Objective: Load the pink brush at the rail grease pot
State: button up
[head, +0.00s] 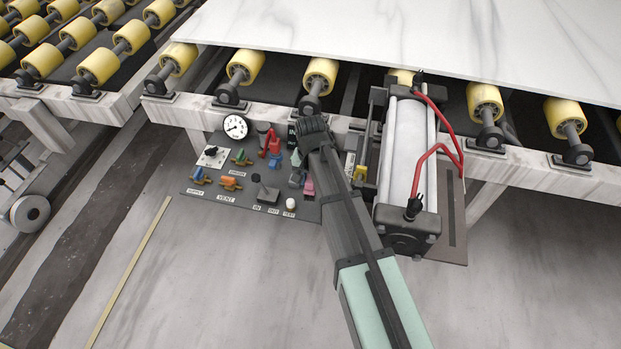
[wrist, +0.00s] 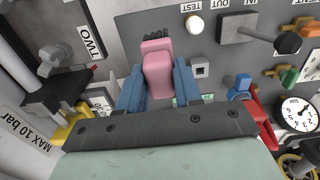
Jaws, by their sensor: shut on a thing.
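The pink brush (wrist: 157,66) is between the two blue fingers of my gripper (wrist: 157,88) in the wrist view, with its dark bristles pointing to the top of the picture. My gripper is shut on it. In the head view, a small pink part of the brush (head: 308,187) shows beside my arm, and my gripper (head: 300,172) is over the right part of the grey control panel. I cannot make out the rail grease pot for certain in either view; my arm covers part of the panel's right side in the head view.
The panel (head: 225,190) carries several coloured valve levers, a round gauge (head: 236,127) and a joystick (head: 265,192). A large cylinder (head: 408,150) with red hoses stands right of my arm. Yellow rollers (head: 320,74) and a white marble slab (head: 420,30) lie behind. The floor in front is clear.

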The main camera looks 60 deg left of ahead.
jog(key=w+a+r, duration=0.1)
jog(key=w+a, duration=0.7)
jog(key=a, duration=0.1)
jog(key=shift+f, duration=2.75)
jog(key=shift+f, duration=0.55)
notch_tip(320, 180, up, 7)
dwell(1.2)
